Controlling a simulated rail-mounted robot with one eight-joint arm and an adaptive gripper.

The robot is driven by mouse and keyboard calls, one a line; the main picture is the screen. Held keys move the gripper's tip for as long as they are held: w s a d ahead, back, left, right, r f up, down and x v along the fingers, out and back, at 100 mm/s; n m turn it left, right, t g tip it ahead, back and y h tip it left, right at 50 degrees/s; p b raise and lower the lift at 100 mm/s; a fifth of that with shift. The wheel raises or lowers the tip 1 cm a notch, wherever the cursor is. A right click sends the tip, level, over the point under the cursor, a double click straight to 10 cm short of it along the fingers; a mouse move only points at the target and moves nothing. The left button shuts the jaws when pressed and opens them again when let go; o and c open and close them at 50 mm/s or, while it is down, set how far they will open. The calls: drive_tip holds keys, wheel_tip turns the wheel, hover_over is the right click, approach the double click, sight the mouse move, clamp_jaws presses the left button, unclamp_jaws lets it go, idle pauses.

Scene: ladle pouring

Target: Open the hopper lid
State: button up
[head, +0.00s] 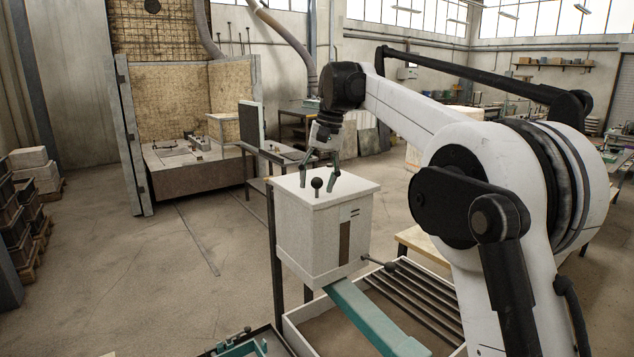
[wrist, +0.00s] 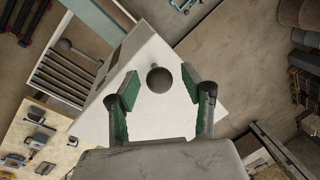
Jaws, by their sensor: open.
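The hopper (head: 305,235) is a pale box with a flat light lid (head: 350,186) lying shut on top. A dark ball knob (head: 316,184) stands up from the lid. My gripper (head: 319,173) points down over the lid, with its green fingers spread and nothing held. In the wrist view the lid (wrist: 165,118) fills the middle, and the knob (wrist: 159,80) shows between the two open fingertips (wrist: 159,87), apart from both. I cannot tell the exact height of the fingertips against the knob.
A lever with a dark ball end (head: 378,262) sticks out from the hopper's right side. A green chute (head: 365,315) slopes down from its front. A slatted tray (head: 425,300) stands to the right.

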drive_tip(key=shift+f, duration=0.25)
clamp_jaws()
idle(0.3)
